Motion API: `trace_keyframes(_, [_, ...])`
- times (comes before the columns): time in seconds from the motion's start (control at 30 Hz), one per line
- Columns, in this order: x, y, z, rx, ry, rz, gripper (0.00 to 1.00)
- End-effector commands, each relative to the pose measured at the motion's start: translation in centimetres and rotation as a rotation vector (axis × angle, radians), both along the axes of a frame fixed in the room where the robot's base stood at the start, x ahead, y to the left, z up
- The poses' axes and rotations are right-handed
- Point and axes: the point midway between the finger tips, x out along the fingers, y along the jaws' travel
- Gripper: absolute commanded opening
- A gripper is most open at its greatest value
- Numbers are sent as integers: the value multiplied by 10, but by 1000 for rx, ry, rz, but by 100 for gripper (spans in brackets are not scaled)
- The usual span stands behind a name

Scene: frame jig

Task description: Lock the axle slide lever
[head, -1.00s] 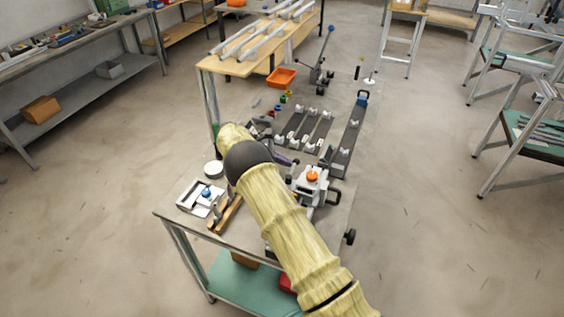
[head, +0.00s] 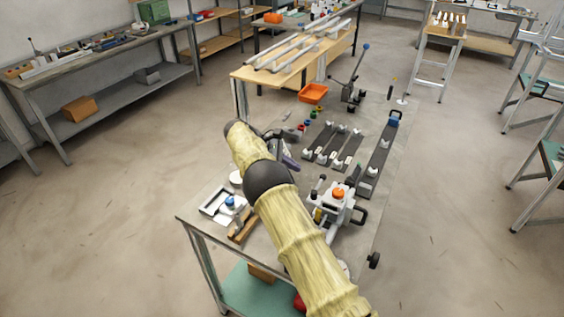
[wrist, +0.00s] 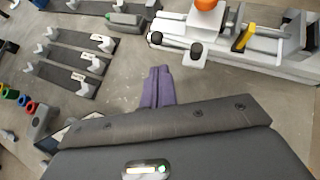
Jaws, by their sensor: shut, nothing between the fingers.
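A grey-white clamping jig with an orange knob (head: 338,193) stands on the bench, right of my arm in the head view. In the wrist view the jig (wrist: 270,48) fills the top right. It has the orange knob (wrist: 206,4), a yellow lever (wrist: 244,38) and short rods with black knobs (wrist: 196,50). Which of these is the axle slide lever, I cannot tell. My gripper (wrist: 158,74) has purple fingers pressed together, empty, left of the jig and apart from it. In the head view my gripper (head: 290,162) is partly hidden behind my arm.
Dark rails with white blocks (head: 333,144) and a long dark bar (head: 383,155) lie beyond the jig. An orange bin (head: 312,93) and a tall lever stand (head: 355,88) are farther back. A white frame (head: 222,205) lies left of my arm. Bare bench separates gripper and jig.

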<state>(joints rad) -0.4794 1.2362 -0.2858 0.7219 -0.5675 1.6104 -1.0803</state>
Motion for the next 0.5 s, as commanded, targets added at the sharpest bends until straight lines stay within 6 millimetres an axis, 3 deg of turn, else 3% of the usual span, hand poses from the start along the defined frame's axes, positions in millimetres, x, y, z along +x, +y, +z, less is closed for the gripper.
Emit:
trace_keyframes(0.2, [2, 21, 14, 0, -2, 0, 0])
trace_keyframes(0.5, [2, 35, 26, 0, -1, -1, 0])
